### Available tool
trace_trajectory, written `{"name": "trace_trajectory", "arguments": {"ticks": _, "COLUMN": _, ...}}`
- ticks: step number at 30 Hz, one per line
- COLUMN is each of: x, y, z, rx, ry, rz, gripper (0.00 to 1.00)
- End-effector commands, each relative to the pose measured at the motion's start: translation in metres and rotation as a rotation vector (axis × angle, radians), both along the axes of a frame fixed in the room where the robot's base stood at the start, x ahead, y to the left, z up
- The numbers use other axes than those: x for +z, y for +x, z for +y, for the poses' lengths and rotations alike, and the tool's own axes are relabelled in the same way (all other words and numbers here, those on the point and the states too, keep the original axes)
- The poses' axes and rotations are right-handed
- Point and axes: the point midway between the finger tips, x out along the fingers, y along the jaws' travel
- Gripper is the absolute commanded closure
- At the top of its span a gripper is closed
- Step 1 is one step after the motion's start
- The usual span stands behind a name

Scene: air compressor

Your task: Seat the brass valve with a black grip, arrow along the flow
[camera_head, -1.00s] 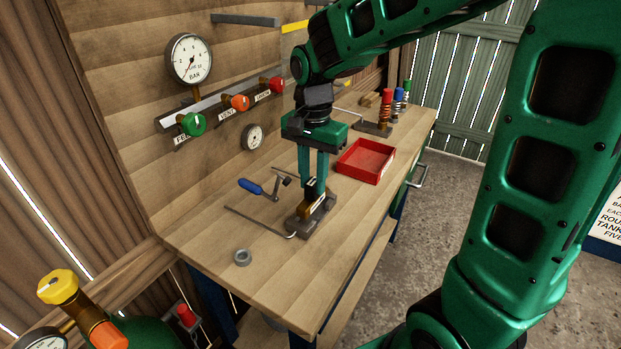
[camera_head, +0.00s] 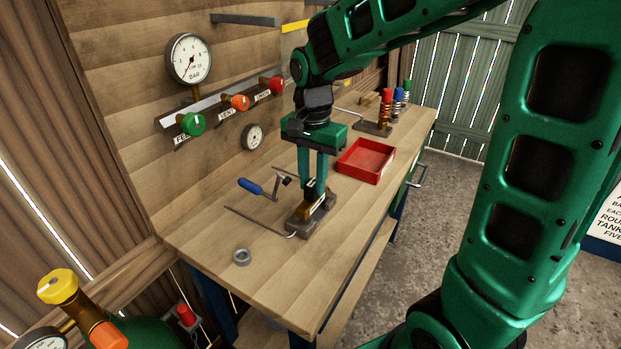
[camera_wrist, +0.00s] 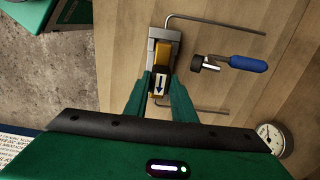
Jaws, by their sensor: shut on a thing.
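The brass valve (camera_head: 314,207) with its black grip (camera_head: 311,190) stands at the grey metal block (camera_head: 304,226) on the workbench. My gripper (camera_head: 313,184) points down and is shut on the black grip, one finger on each side. In the wrist view the valve (camera_wrist: 163,53) lies within the grey block (camera_wrist: 152,48). A white label with a dark arrow (camera_wrist: 159,84) shows between the fingertips (camera_wrist: 159,90), pointing down in the picture. The valve's underside is hidden, so I cannot tell how deep it sits.
A blue-handled tool (camera_head: 251,187) and thin bent rods (camera_head: 258,221) lie left of the block. A grey ring (camera_head: 242,257) lies near the front.

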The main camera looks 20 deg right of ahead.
Motion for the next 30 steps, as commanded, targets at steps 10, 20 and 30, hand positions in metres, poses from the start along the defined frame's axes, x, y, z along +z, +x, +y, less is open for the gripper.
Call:
{"name": "trace_trajectory", "arguments": {"ticks": 10, "x": -0.007, "y": 0.0, "z": 0.0, "rx": 0.0, "ry": 0.0, "rz": 0.0, "gripper": 1.0}}
{"name": "trace_trajectory", "arguments": {"ticks": 20, "x": -0.014, "y": 0.0, "z": 0.0, "rx": 0.0, "ry": 0.0, "rz": 0.0, "gripper": 1.0}}
{"name": "trace_trajectory", "arguments": {"ticks": 30, "x": -0.022, "y": 0.0, "z": 0.0, "rx": 0.0, "ry": -0.001, "rz": 0.001, "gripper": 1.0}}
